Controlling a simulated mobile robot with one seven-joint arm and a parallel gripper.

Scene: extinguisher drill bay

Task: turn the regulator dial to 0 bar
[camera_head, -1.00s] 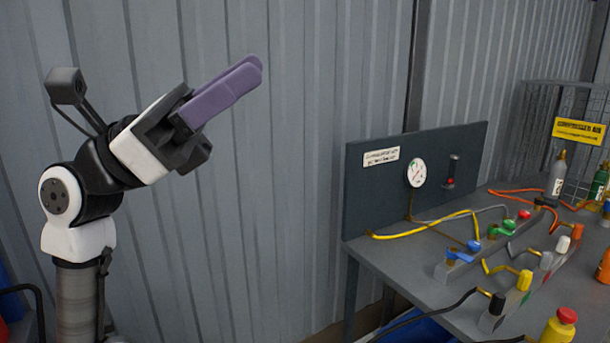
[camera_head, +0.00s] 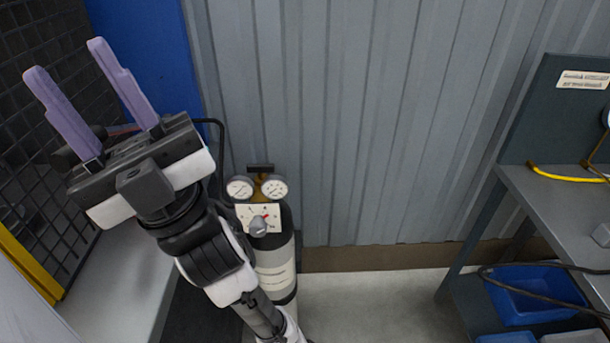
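The regulator dial (camera_head: 258,226) is a grey knob on a white marked plate (camera_head: 243,212), with a red mark at its upper right. The scale's figures are too small to read. It sits below two round gauges (camera_head: 240,188) on a grey gas cylinder (camera_head: 277,262) against the corrugated wall. My gripper (camera_head: 70,60) is at the upper left, its two purple fingers spread apart with nothing between them. It is up and left of the dial and apart from it. My arm covers the cylinder's lower left part.
A black mesh panel (camera_head: 40,120) with a yellow edge stands at the left, beside a blue panel (camera_head: 150,55). A grey workbench (camera_head: 560,205) stands at the right, with a blue bin (camera_head: 535,295) below it. The floor between cylinder and bench is clear.

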